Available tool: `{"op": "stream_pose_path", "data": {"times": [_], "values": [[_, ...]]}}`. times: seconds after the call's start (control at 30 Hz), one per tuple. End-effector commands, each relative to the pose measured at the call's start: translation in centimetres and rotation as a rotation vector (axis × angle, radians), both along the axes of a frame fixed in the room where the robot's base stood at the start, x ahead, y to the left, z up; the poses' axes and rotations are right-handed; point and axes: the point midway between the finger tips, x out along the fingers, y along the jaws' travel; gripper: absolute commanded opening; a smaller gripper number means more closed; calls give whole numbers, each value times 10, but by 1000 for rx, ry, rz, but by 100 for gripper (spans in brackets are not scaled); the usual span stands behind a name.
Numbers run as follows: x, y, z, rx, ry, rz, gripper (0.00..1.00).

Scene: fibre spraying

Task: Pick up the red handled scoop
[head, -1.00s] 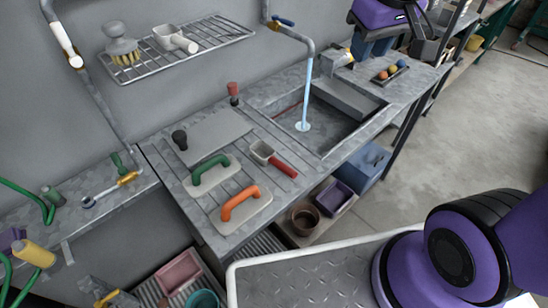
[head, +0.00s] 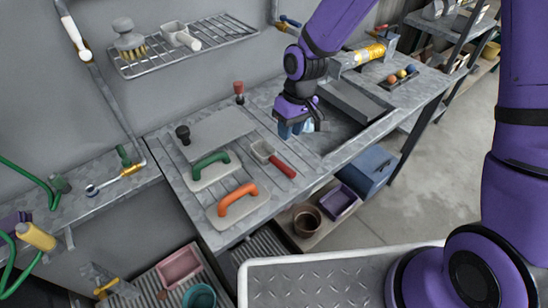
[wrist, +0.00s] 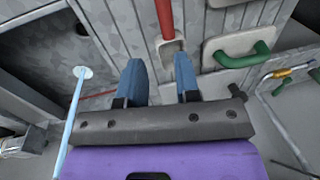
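The red handled scoop (head: 273,158) lies on the ribbed draining board beside the sink. Its pale square head is toward the back left and its red handle points toward the front right. In the wrist view the scoop's red handle (wrist: 165,18) and head show just beyond the fingers. My gripper (head: 296,130) is over the sink's left edge, to the right of the scoop and above it. In the wrist view my gripper (wrist: 160,80) has its two blue fingers apart with nothing between them. My arm and gripper hide the tap and part of the sink.
A green-handled float (head: 211,170) and an orange-handled float (head: 238,204) lie left of the scoop. A dark-knobbed tool (head: 183,135) and a red-knobbed tool (head: 239,90) stand behind. The sink basin (head: 340,137) is to the right. A wire shelf (head: 185,45) is on the wall.

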Motion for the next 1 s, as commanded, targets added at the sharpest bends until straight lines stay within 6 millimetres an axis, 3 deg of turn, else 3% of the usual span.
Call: {"op": "stream_pose_path", "data": {"times": [0.2, 0.5, 0.77, 1.0], "values": [[-3, 14, -23, 19, 28, 20, 30], [-8, 20, -62, 19, 31, 21, 30], [-9, 23, -79, 20, 28, 20, 30], [-12, 27, -110, 19, 31, 21, 30]]}}
